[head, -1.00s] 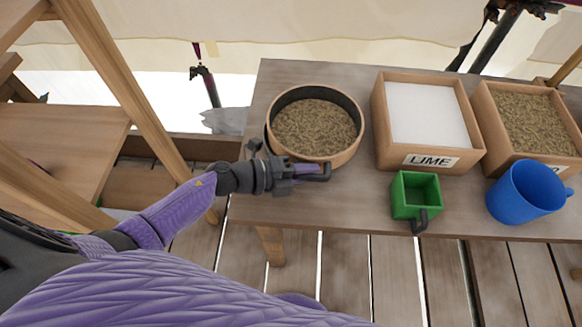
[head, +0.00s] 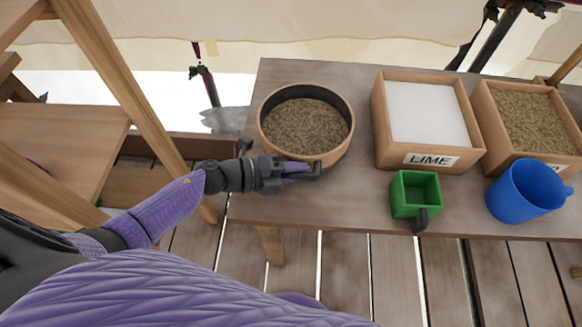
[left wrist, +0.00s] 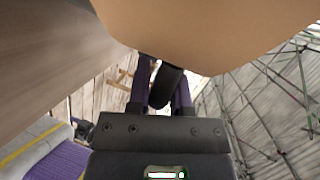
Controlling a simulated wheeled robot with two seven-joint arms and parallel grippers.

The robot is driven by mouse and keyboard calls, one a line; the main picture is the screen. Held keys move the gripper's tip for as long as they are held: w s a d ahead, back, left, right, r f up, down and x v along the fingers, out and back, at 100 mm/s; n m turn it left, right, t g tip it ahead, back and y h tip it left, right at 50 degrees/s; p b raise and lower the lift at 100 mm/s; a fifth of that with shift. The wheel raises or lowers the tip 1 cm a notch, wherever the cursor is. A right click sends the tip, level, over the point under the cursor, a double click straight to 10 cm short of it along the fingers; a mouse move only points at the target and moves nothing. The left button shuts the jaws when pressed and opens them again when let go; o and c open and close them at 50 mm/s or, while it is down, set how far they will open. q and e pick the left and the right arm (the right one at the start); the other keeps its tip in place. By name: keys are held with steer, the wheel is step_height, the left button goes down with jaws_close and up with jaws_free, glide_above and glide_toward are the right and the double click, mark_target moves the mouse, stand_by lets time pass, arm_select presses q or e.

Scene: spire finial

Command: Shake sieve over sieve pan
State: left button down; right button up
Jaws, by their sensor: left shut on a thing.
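The sieve (head: 305,122) is a round, light wooden ring with a dark inside wall and brown grainy material in it, at the table's left part in the head view. My left gripper (head: 303,171) is at its near side, shut on its dark handle. The left wrist view shows the dark handle (left wrist: 166,86) between my purple fingers (left wrist: 163,95), with the sieve's tan outer wall (left wrist: 210,35) above them. The sieve pan cannot be made out; the sieve hides what is beneath it. My right gripper is not in view.
Right of the sieve stand a wooden box of white powder labelled LIME (head: 425,118) and a wooden box of brown grains (head: 530,120). A green square cup (head: 415,194) and a blue mug (head: 523,192) stand in front. The wooden table (head: 350,200) is bare between sieve and cup.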

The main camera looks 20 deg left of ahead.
arm_select(q)
steer(key=shift+w+d, duration=0.15)
steer(key=shift+d, duration=0.4)
steer(key=shift+w+d, duration=0.15)
steer(key=shift+d, duration=0.35)
steer(key=a, duration=0.2)
steer(key=s+a, duration=0.1)
steer(key=a, duration=0.1)
steer(key=shift+s+a+f, duration=0.1)
steer(key=shift+s+a, duration=0.05)
steer(key=shift+a, duration=0.1)
steer(key=d, duration=0.2)
steer(key=w+d, duration=0.1)
steer(key=d, duration=0.1)
steer(key=shift+w+d+p, duration=0.15)
steer(key=shift+d+p, duration=0.15)
steer(key=shift+d, duration=0.05)
steer(key=shift+s+a, duration=0.2)
steer(key=shift+a, duration=0.4)
steer(key=shift+s+a, duration=0.15)
steer(key=shift+a, duration=0.45)
